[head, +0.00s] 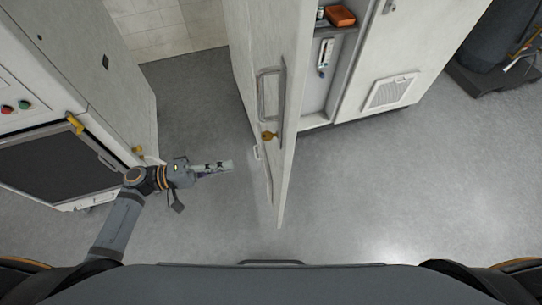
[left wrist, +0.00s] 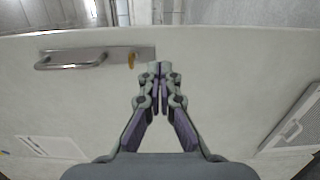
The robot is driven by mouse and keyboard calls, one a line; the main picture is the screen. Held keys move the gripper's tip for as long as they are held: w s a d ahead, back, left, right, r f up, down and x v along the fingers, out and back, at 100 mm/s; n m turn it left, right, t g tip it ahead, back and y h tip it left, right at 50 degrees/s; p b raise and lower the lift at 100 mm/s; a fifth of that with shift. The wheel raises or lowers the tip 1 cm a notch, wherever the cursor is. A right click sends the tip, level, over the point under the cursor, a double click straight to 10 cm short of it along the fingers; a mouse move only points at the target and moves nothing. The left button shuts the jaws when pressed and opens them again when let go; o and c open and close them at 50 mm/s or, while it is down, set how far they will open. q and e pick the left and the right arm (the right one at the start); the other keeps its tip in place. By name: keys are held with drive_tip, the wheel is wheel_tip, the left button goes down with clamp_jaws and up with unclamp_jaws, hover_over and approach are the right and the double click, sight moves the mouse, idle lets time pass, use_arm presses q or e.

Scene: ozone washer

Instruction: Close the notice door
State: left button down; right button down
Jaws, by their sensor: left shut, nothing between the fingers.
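The door (head: 287,165) of the pale cabinet stands open, its outer face turned to the left in the head view. It bears a metal bar handle (head: 268,95) and a brass key (head: 269,136). My left gripper (head: 228,166) is to the left of the door's outer face, its fingers pointing right towards it. In the left wrist view the door face (left wrist: 220,70) fills most of the picture, with the handle (left wrist: 72,64) and key (left wrist: 131,60) left of my shut, empty fingers (left wrist: 159,70). A small gap seems to show between fingertips and door. My right gripper is out of view.
The cabinet's inside shows a shelf with an orange box (head: 341,16). A fixed panel with a vent (head: 391,92) is to its right. A machine with a dark window (head: 60,165) stands at the left. The grey floor (head: 390,190) right of the door is clear.

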use_arm(q)
drive_tip(key=p, duration=0.4)
approach(283, 157)
drive_tip(key=d, duration=0.2)
drive_tip(key=w+d, duration=0.1)
drive_tip(key=d, duration=0.2)
drive_tip(key=shift+w+d+f, duration=0.15)
drive_tip(key=shift+w, duration=0.05)
drive_tip(key=shift+w+d+f+p, duration=0.1)
drive_tip(key=shift+d+f+p, duration=0.15)
drive_tip(key=shift+d, duration=0.45)
